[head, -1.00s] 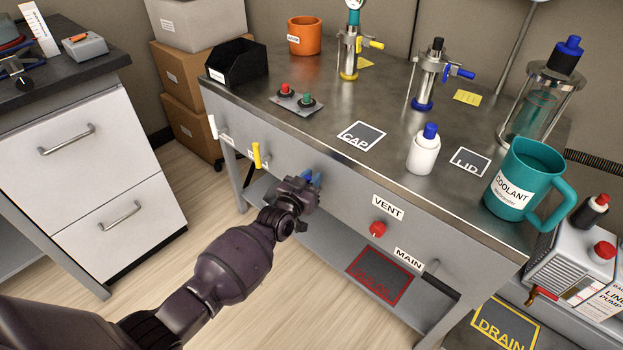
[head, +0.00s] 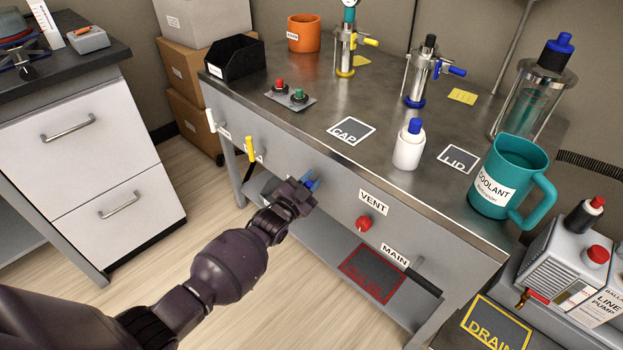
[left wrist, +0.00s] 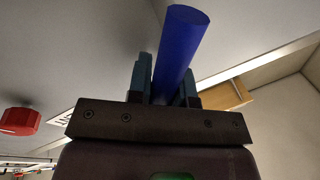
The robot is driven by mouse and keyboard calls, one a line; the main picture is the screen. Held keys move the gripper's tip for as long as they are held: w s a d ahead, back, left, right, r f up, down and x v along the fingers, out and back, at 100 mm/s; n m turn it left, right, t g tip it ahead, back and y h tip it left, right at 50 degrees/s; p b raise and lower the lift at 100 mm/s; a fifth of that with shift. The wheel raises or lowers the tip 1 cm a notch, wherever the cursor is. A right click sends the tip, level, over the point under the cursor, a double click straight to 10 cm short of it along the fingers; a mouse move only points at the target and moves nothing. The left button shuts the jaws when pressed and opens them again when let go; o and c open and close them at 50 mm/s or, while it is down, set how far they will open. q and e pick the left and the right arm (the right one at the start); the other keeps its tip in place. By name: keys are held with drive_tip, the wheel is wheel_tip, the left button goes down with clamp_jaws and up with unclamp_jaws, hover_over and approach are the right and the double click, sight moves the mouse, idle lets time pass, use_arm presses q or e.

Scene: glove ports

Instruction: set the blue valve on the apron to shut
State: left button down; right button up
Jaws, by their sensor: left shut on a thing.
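The blue valve (head: 315,178) is on the grey apron below the bench top, between the yellow valve and the red vent knob. My left gripper (head: 306,187) is at it and hides most of it in the head view. In the left wrist view, the blue handle (left wrist: 180,45) runs up between the two fingers of my left gripper (left wrist: 162,85), which is shut on it. The handle's angle against the apron and its label cannot be made out. My right gripper is not in view.
Left along the apron are a yellow valve (head: 250,149) and a white one (head: 211,121). To the right are the red vent knob (head: 363,223) and the black main handle (head: 424,283). A lower shelf (head: 318,260) lies under the apron. The floor on the left is clear.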

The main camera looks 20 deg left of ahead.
sight(325, 189)
use_arm(q)
drive_tip(key=f+m, duration=0.1)
drive_tip(key=m, duration=0.1)
drive_tip(key=d+m+h+b, duration=0.1)
drive_tip(key=m, duration=0.1)
drive_tip(key=s+f+m, duration=0.1)
drive_tip(key=m, duration=0.1)
drive_tip(key=shift+d+f+b, duration=0.35)
drive_tip(key=shift+b, duration=0.05)
drive_tip(key=shift+d+f+m+h+b, duration=0.1)
drive_tip(key=shift+f+m+h+b, duration=0.15)
drive_tip(key=shift+m, duration=0.3)
drive_tip(key=shift+d+f+m+h+b, duration=0.1)
drive_tip(key=shift+m+h, duration=0.15)
drive_tip(key=shift+m, duration=0.3)
drive_tip(key=m, duration=0.1)
drive_tip(key=m+b, duration=0.1)
drive_tip(key=shift+d+f+m, duration=0.1)
drive_tip(key=shift+f+m, duration=0.2)
drive_tip(key=shift+f, duration=0.05)
drive_tip(key=shift+f+m+h+b, duration=0.25)
drive_tip(key=shift+m+h, duration=0.35)
drive_tip(key=shift+m, duration=0.3)
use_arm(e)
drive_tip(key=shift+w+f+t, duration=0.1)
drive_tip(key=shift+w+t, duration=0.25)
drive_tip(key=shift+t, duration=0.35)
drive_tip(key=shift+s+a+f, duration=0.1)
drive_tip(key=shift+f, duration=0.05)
